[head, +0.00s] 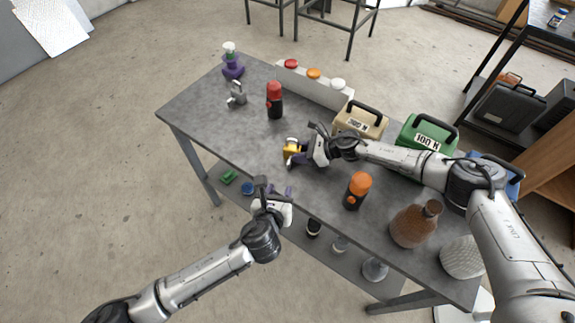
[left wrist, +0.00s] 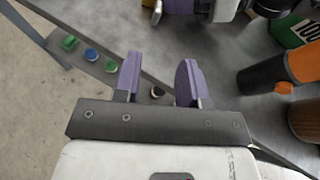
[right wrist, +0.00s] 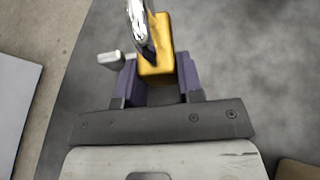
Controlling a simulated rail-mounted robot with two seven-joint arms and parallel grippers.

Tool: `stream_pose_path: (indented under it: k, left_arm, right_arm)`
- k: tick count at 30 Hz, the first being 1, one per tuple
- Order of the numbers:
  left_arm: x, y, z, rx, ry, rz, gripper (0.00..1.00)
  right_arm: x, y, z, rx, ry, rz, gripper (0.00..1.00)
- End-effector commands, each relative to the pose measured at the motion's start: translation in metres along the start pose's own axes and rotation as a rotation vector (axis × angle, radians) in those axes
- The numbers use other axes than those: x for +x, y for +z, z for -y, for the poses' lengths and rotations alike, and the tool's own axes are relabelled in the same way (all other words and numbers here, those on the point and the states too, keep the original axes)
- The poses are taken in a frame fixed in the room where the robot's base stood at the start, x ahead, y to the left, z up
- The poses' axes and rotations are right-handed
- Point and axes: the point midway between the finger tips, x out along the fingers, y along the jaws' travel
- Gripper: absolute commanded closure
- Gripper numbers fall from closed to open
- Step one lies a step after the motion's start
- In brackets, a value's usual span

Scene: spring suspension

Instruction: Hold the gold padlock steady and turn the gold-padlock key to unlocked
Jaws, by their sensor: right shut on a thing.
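The gold padlock (head: 291,149) is on the grey table, toward its front edge. My right gripper (head: 298,156) is shut on its body. In the right wrist view the yellow body (right wrist: 156,45) sits between the purple fingers, with the silver shackle (right wrist: 137,18) above. A small pale grey knob-like piece (right wrist: 109,57) sticks out beside the left finger; it may be the key, but I cannot tell its turn. My left gripper (head: 274,190) is open and empty, in front of the table's front edge, apart from the padlock. Its purple fingers (left wrist: 159,82) are spread in the left wrist view.
A silver padlock (head: 237,95), a purple bottle (head: 232,66) and a red-topped canister (head: 275,99) stand to the left. An orange-topped canister (head: 357,191) and a brown flask (head: 414,225) stand to the right. Tan (head: 358,121) and green (head: 425,136) cases are behind.

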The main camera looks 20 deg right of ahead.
Motion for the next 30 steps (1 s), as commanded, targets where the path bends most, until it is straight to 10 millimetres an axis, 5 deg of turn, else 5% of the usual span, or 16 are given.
stream_pose_path:
  k: [8,30]
  left_arm:
    - [0.018,0.003,-0.004,0.106,-0.002,0.01,0.62]
    - [0.114,0.004,-0.004,0.102,-0.001,0.01,0.62]
  right_arm:
    - [0.0,-0.002,0.0,0.0,-0.001,-0.003,0.79]
    - [0.0,-0.002,0.0,0.0,-0.001,-0.003,0.79]
